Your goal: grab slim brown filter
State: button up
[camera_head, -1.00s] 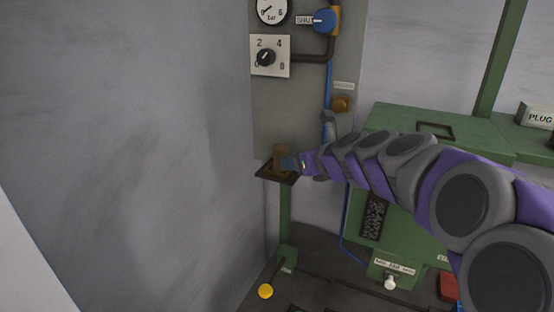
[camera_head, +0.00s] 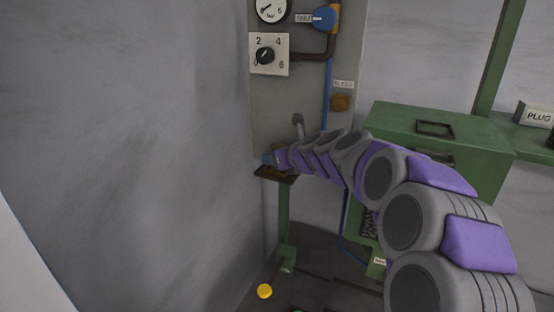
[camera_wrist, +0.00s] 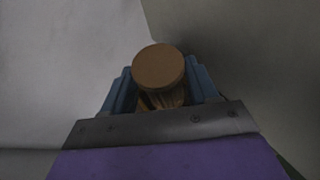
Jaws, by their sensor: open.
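The slim brown filter (camera_wrist: 159,68) stands between my gripper's two blue fingers in the wrist view, its round flat top facing the camera and its ribbed side partly visible below. My gripper (camera_wrist: 160,82) is open around the filter, one finger on each side. I cannot tell whether either finger touches it. In the head view my gripper (camera_head: 269,159) is at the small brown shelf (camera_head: 275,174), and the filter is mostly hidden there by the gripper and arm.
A grey panel with a gauge (camera_head: 271,8), a dial (camera_head: 265,56) and a blue knob (camera_head: 324,19) rises behind the shelf. A grey wall (camera_head: 150,150) is close on the left. A green cabinet (camera_head: 450,140) stands right. A yellow knob (camera_head: 264,291) is low down.

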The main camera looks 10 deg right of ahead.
jog(key=shift+w+a+f, duration=0.1)
jog(key=shift+w+a, duration=0.05)
jog(key=shift+w, duration=0.1)
jog(key=shift+s+d, duration=0.15)
jog(key=shift+d, duration=0.2)
jog(key=shift+c, duration=0.4)
jog(key=shift+d, duration=0.15)
jog(key=c, duration=0.6)
jog(key=shift+a, duration=0.2)
jog(key=shift+c, duration=0.2)
